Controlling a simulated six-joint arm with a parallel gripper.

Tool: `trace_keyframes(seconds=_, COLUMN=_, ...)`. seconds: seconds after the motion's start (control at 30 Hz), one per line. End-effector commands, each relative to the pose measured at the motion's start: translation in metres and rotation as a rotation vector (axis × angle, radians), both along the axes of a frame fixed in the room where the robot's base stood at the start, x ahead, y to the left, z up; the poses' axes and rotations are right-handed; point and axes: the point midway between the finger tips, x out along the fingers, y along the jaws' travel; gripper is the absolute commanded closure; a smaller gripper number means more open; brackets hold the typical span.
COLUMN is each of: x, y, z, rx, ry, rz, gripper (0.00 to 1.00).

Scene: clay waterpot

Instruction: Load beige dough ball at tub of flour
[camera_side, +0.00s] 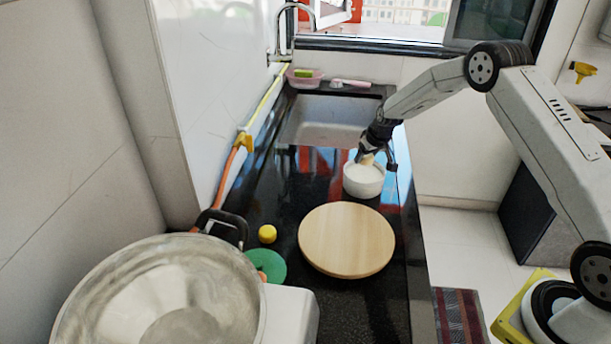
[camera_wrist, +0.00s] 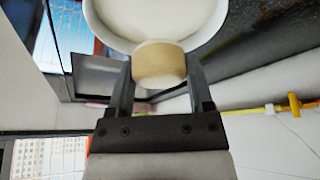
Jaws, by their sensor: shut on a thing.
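The beige dough ball (camera_wrist: 159,63) is between the two fingers of my gripper (camera_wrist: 160,75) in the wrist view, and the jaws are shut on it. The white tub of flour (camera_side: 363,181) stands on the black counter behind the round wooden board. In the side view my gripper (camera_side: 376,158) points down at the tub's opening, with the dough ball (camera_side: 367,159) at its tips, just above or at the flour. I cannot tell whether the ball touches the flour. The tub's rim and white inside (camera_wrist: 108,28) also show beyond the ball in the wrist view.
A round wooden board (camera_side: 346,240) lies in front of the tub. A yellow ball (camera_side: 267,234) and a green disc (camera_side: 266,265) are left of the board. A large metal bowl (camera_side: 160,295) fills the front left. A sink (camera_side: 325,120) and tap (camera_side: 284,40) are behind.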

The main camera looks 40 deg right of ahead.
Motion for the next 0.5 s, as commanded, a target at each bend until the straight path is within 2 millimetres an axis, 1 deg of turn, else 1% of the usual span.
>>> trace_keyframes(seconds=0.3, x=0.0, y=0.0, z=0.019, rx=0.0, ry=-0.001, rz=0.0, gripper=0.81)
trace_keyframes(seconds=0.5, x=0.0, y=0.0, z=0.025, rx=0.0, ry=0.001, rz=0.0, gripper=0.81)
